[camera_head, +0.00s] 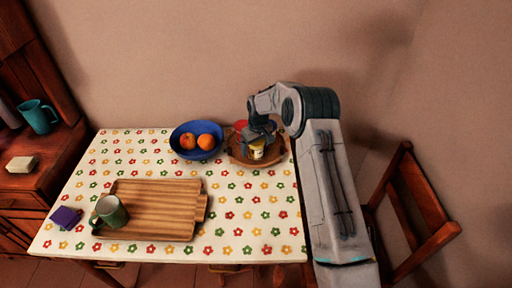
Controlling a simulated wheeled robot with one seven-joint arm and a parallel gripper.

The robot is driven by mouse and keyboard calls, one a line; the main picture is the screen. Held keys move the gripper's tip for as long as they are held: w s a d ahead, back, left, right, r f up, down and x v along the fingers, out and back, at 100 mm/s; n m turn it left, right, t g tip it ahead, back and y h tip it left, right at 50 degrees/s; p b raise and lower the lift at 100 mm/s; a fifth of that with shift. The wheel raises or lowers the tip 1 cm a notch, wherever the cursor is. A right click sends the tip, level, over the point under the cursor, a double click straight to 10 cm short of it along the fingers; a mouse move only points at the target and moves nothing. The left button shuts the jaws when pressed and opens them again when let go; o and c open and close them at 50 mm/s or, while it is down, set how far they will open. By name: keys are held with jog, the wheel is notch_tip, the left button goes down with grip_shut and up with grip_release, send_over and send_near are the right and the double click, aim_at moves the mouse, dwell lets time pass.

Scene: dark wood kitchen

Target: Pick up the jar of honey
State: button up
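A small yellow jar with a pale label (257,149), which looks like the jar of honey, is in the round brown wooden bowl (276,159) at the table's back right corner. My gripper (259,137) reaches down into the bowl from above, right over the jar, and hides its upper part. The fingers are small and dark here. I cannot tell whether they are open or closed around the jar. A red thing (240,125) shows behind the gripper in the same bowl.
A blue bowl with fruit (184,153) stands just left of the wooden bowl. A wooden tray (160,205), a green mug (112,211) and a purple item (66,217) are on the flowered table (250,222). A wooden chair (425,195) stands right; the wall is behind.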

jog(key=c, duration=1.2)
